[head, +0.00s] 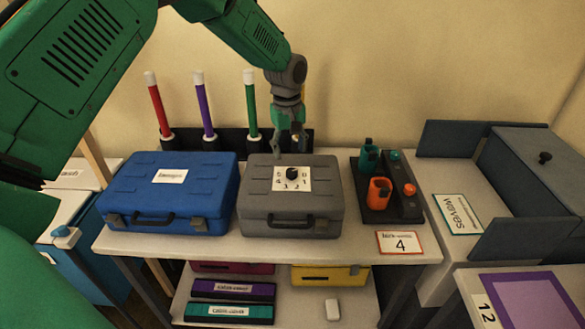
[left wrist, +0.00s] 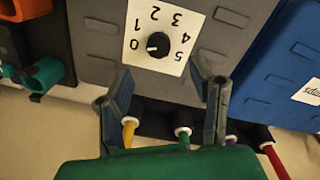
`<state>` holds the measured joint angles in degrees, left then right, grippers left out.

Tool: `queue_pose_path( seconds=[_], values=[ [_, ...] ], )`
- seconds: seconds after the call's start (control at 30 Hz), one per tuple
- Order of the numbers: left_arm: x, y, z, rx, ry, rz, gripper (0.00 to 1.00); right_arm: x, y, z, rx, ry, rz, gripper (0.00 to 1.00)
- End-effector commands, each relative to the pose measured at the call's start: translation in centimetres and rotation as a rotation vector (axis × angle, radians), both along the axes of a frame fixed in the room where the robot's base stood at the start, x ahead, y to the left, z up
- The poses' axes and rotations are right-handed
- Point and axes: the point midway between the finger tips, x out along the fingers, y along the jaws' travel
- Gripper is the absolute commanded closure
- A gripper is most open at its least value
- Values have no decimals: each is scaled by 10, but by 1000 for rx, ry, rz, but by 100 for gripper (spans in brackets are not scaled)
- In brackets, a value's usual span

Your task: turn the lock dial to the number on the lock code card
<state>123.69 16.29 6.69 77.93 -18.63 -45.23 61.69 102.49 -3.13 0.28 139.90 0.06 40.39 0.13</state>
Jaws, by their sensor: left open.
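The lock dial is a black knob (head: 292,175) on a white number plate (head: 305,185) on top of the grey case (head: 262,208). In the left wrist view the dial (left wrist: 158,45) sits among the numbers 0 to 5. A small pale mark on it faces the 0 and 1 side; the exact number is hard to tell. The lock code card (head: 400,242) has a red border and reads 4. My left gripper (head: 291,148) is open and empty, its fingers above and behind the dial, apart from it. Its two fingers (left wrist: 165,88) also show in the left wrist view.
A blue case (head: 170,195) stands left of the grey one. Red, purple and green sticks (head: 206,105) stand in a black rack behind. A black holder (head: 405,205) with teal and orange pieces is to the right. Several cases lie on the shelf below.

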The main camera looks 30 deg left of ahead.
Motion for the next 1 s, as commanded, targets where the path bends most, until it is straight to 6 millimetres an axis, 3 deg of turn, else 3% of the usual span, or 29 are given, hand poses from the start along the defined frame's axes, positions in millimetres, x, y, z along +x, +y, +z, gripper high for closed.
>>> queue_pose_path(
  seconds=[0.2, 0.4, 0.8, 0.93, 1.0],
  values=[
    [0, -1, -45, 0, 1, -1, 50, 1, 0, 5, 0, -2, 0, 60],
    [1, -2, -69, 0, 0, -2, 50, 1, 0, 7, 0, -2, 0, 60],
    [2, -2, -76, 0, -2, -2, 50, 1, 0, 8, 0, -2, 0, 60],
    [2, -2, -76, 0, -2, -2, 96, 1, 0, 8, 0, -2, 0, 60],
    [2, -2, -76, 0, -2, -2, 100, 1, 0, 8, 0, -2, 0, 60]
  ],
)
